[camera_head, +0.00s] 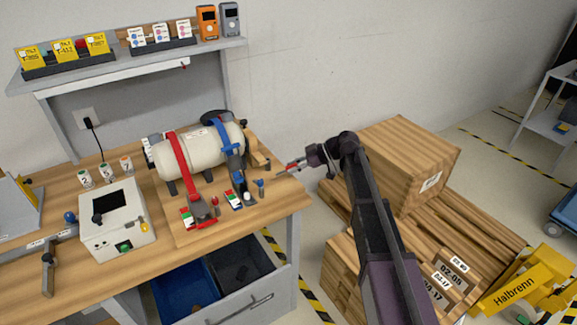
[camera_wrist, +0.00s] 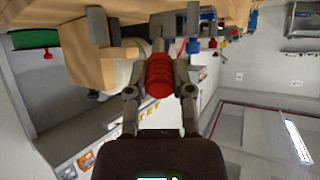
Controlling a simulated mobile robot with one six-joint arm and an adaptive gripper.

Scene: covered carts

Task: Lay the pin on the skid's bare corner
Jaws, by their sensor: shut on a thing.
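My gripper (camera_head: 304,163) is shut on a pin (camera_head: 291,167) with a red ribbed grip and a grey shaft. It holds the pin in the air just past the right edge of the workbench, with the grey end toward the bench. In the wrist view the red grip (camera_wrist: 159,77) sits between the two fingers. The skid appears to be the low slatted wooden platform (camera_head: 490,218) on the floor at the right, under wooden crates. Crates and my arm hide much of it, and I cannot tell which corner is bare.
The workbench (camera_head: 285,200) carries a strapped cream tank (camera_head: 200,150), red and blue fittings and a white box (camera_head: 115,215). A large crate (camera_head: 410,160) and a labelled crate (camera_head: 452,272) stand at the right. A yellow "Halbrenn" unit (camera_head: 515,288) is at lower right.

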